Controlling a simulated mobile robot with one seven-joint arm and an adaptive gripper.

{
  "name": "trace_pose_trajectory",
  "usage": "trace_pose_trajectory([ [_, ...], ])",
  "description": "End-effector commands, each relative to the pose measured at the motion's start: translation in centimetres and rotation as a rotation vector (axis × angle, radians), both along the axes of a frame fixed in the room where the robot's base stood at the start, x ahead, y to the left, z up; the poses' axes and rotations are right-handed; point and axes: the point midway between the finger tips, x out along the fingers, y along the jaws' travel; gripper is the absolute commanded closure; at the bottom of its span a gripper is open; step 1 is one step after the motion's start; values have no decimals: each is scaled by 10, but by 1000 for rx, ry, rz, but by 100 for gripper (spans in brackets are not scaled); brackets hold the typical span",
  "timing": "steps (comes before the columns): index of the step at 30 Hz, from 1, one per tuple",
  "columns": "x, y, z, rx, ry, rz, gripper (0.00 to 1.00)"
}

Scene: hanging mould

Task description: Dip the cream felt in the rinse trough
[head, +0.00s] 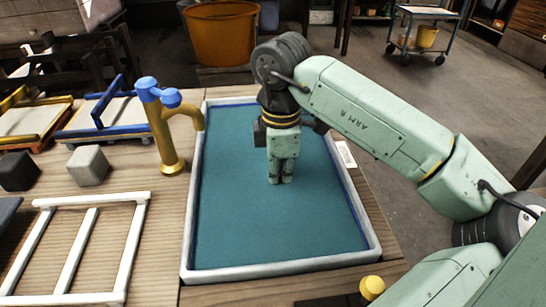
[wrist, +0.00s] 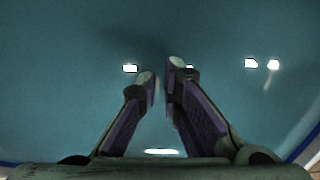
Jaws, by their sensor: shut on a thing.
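The rinse trough (head: 188,200) is a long, pale-rimmed basin of teal water in the middle of the bench. My gripper (head: 280,181) points straight down in it, its fingertips at or just under the water, left of the trough's right wall. In the wrist view my gripper's fingers (wrist: 160,72) are close together with a narrow gap, against the teal water. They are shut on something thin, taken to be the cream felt. The felt itself is not clearly visible in either view, hidden by the fingers or the water.
A yellow tap with blue handles (head: 165,120) stands at the trough's left rim. A grey block (head: 88,165), a dark block (head: 18,171) and a white frame (head: 138,245) lie left of it. Blue and yellow frames (head: 108,115) lie behind. An orange tub (head: 221,35) stands beyond the bench.

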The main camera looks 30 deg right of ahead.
Motion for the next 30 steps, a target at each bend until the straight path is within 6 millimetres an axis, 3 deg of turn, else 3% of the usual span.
trace_pose_trajectory([
  [11,3,-2,0,-2,-4,-1,100],
  [24,-21,10,0,-2,-1,-1,100],
  [30,-23,11,0,-1,0,0,100],
])
